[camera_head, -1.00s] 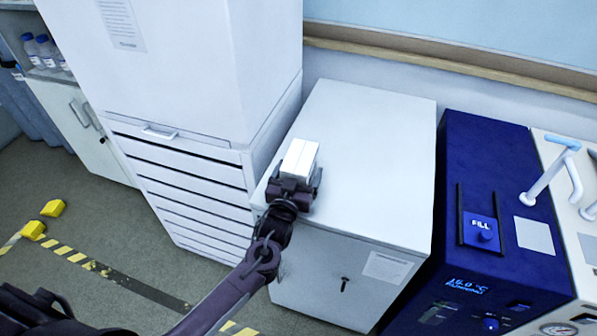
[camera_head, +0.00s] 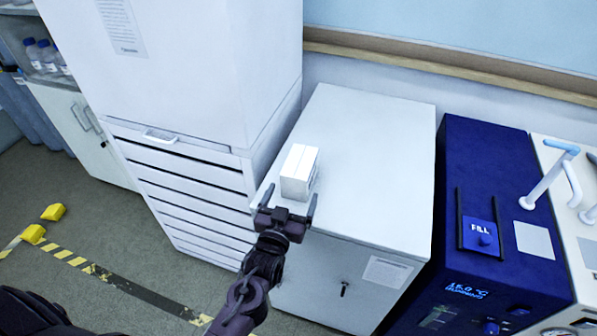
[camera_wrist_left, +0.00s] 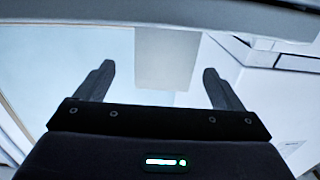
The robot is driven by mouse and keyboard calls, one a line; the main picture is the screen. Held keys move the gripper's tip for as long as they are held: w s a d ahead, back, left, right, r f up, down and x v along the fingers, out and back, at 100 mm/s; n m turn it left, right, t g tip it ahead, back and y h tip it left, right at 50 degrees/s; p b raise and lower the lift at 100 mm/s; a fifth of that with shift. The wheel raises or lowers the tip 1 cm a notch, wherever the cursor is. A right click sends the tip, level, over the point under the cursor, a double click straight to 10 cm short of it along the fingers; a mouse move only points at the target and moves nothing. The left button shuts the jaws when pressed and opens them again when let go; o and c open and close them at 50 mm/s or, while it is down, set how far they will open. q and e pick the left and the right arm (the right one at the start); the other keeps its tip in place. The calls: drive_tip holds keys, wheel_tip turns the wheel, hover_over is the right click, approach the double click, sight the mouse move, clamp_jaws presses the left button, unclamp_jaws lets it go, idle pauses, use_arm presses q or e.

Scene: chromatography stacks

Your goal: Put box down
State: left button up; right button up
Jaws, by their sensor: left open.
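A small white box (camera_head: 299,172) stands upright on the white top of a low cabinet (camera_head: 369,145), near its front left corner. My left gripper (camera_head: 287,199) is open and empty just in front of the box, at the cabinet's front edge. In the left wrist view the box (camera_wrist_left: 165,58) shows beyond the two spread fingers of the left gripper (camera_wrist_left: 158,85), apart from them. My right gripper is not in view.
A tall white drawer unit (camera_head: 190,160) stands close on the left. A dark blue machine (camera_head: 495,180) stands on the right, with a pale machine (camera_head: 568,175) beyond it. The cabinet top behind and right of the box is clear.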

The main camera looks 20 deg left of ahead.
use_arm(q)
drive_tip(key=shift+w+r, duration=0.1)
drive_tip(key=shift+w, duration=0.3)
drive_tip(key=w, duration=0.2)
drive_tip(key=w+p, duration=0.1)
drive_tip(key=w, duration=0.1)
drive_tip(key=w+f, duration=0.1)
drive_tip(key=w, duration=0.1)
drive_tip(key=shift+a+p, duration=0.3)
drive_tip(key=shift+p, duration=0.05)
drive_tip(key=shift+w+f, duration=0.2)
drive_tip(key=shift+w, duration=0.3)
drive_tip(key=c, duration=1.2)
drive_tip(key=shift+r, duration=0.2)
wheel_tip(320, 180, up, 20)
drive_tip(key=b, duration=0.2)
drive_tip(key=s+f, duration=0.3)
drive_tip(key=s, duration=0.4)
drive_tip(key=s+a+f, duration=0.1)
drive_tip(key=s+f, duration=0.2)
drive_tip(key=s, duration=0.4)
drive_tip(key=s+f, duration=0.3)
drive_tip(key=s, duration=0.5)
drive_tip(key=shift+a+f, duration=0.35)
drive_tip(key=shift+f, duration=0.05)
